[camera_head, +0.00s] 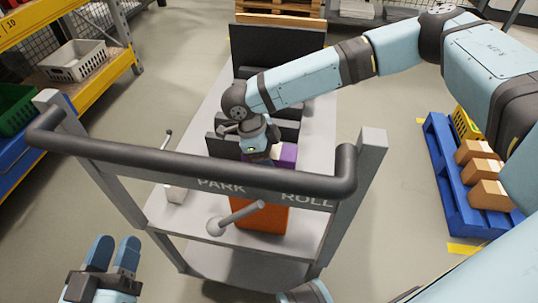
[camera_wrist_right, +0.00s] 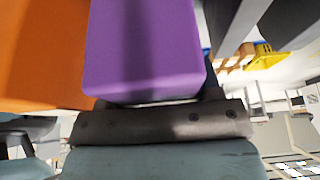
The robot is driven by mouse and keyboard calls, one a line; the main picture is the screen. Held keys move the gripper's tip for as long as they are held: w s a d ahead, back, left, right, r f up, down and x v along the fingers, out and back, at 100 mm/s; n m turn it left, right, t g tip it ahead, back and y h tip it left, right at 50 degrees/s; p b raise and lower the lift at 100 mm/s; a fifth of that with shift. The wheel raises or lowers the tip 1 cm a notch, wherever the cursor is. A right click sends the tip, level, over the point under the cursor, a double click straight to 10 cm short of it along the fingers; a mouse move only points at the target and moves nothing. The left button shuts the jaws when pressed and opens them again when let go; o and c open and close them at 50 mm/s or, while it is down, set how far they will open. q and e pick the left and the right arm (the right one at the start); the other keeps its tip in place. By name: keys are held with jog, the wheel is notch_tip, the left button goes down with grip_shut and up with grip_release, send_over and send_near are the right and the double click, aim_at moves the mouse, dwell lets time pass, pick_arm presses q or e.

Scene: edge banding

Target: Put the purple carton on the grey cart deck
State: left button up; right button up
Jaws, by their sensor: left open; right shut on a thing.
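The purple carton (camera_head: 287,153) shows in the head view over the grey cart, partly hidden by my right gripper (camera_head: 264,149). In the right wrist view the purple carton (camera_wrist_right: 145,50) fills the upper middle, right against my gripper, which is shut on it. The grey cart deck (camera_head: 317,105) stretches away behind the dark handlebar. I cannot tell whether the carton touches the deck. My left gripper (camera_head: 112,254) is open and empty at the lower left, in front of the cart and apart from it.
An orange box (camera_head: 265,217) is at the cart's near end, behind a grey lever (camera_head: 235,218); orange (camera_wrist_right: 40,50) also shows beside the carton in the wrist view. Dark upright panels (camera_head: 277,45) stand on the cart. A blue pallet (camera_head: 450,175) with cardboard boxes stands right.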

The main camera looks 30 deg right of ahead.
jog(key=o, duration=1.4)
pick_arm(q)
jog(key=shift+r, duration=0.1)
pick_arm(e)
jog(key=p+v, duration=0.3)
jog(key=v, duration=0.3)
jog(key=shift+a+r, duration=0.1)
jog(key=shift+r, duration=0.3)
jog(key=p+v, duration=0.1)
jog(key=v, duration=0.3)
pick_arm(q)
jog(key=shift+a+r+y+p, duration=0.2)
jog(key=shift+a+y+p, duration=0.15)
jog(key=shift+a+y, duration=0.4)
pick_arm(e)
jog(key=shift+w+a+r, duration=0.2)
jog(key=shift+r, duration=0.35)
